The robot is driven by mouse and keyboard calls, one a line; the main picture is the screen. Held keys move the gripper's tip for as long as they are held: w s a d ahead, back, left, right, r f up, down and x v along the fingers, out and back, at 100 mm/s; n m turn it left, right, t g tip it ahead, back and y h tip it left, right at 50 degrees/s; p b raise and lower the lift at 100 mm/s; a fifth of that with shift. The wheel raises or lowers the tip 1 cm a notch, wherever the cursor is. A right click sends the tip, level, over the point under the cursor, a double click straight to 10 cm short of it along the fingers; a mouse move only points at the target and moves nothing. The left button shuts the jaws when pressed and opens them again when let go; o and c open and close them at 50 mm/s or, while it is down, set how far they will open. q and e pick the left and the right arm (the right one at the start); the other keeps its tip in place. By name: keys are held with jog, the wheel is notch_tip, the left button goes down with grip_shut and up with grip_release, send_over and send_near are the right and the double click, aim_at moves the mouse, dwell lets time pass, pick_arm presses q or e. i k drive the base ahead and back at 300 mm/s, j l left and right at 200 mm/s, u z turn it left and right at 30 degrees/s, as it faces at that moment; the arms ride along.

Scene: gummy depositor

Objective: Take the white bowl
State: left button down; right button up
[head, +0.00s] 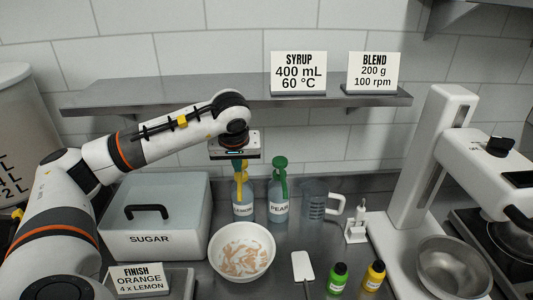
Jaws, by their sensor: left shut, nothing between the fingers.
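The white bowl (242,229) stands upright on the steel counter in front of the bottles. Its inside shows orange-brown patches. My left arm comes in from the left, and my left gripper (236,159) hangs above and behind the bowl, close to the yellow top of the lemon bottle. The gripper is shut and empty, apart from the bowl. Its fingertips are hard to make out against the bottle tops. My right gripper is not in view.
The sugar box (158,222) stands left of the bowl. The lemon bottle (243,200) and pear bottle (278,204) stand behind it. A white spatula (302,267), green bottle (338,278) and yellow bottle (374,275) lie or stand to the right. A shelf (220,91) runs above.

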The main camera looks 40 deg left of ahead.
aim_at(241, 252)
jog(key=k+l, duration=0.55)
jog(key=l, duration=0.15)
jog(key=k+l, duration=0.6)
jog(key=l, duration=0.15)
